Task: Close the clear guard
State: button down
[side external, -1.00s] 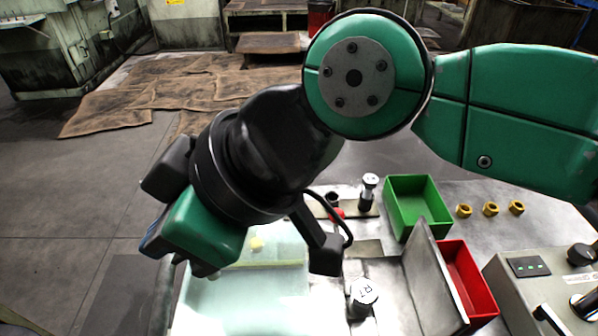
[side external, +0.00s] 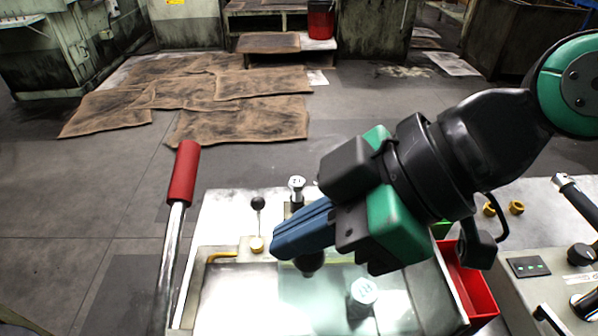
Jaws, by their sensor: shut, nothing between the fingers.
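The clear guard (side external: 400,300) is a pale, see-through sheet on the right part of the machine bed. It lies over the labelled silver post (side external: 363,292), which looks hazy through it. A dark round knob (side external: 310,263) shows at the guard's back left, just under my fingers; I cannot tell whether they touch it. My gripper (side external: 280,248) has blue fingers, shut and empty, pointing left and down over the guard's back left edge. My gripper and wrist hide part of the guard's back edge.
A red-handled lever (side external: 183,175) stands at the left. A small black-knobbed lever (side external: 257,205) and a silver post (side external: 297,188) stand behind. A red bin (side external: 468,285) and control box (side external: 545,275) are at right. The left bed (side external: 235,290) is uncovered.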

aim_at(345, 268)
jog(key=shift+d, duration=1.8)
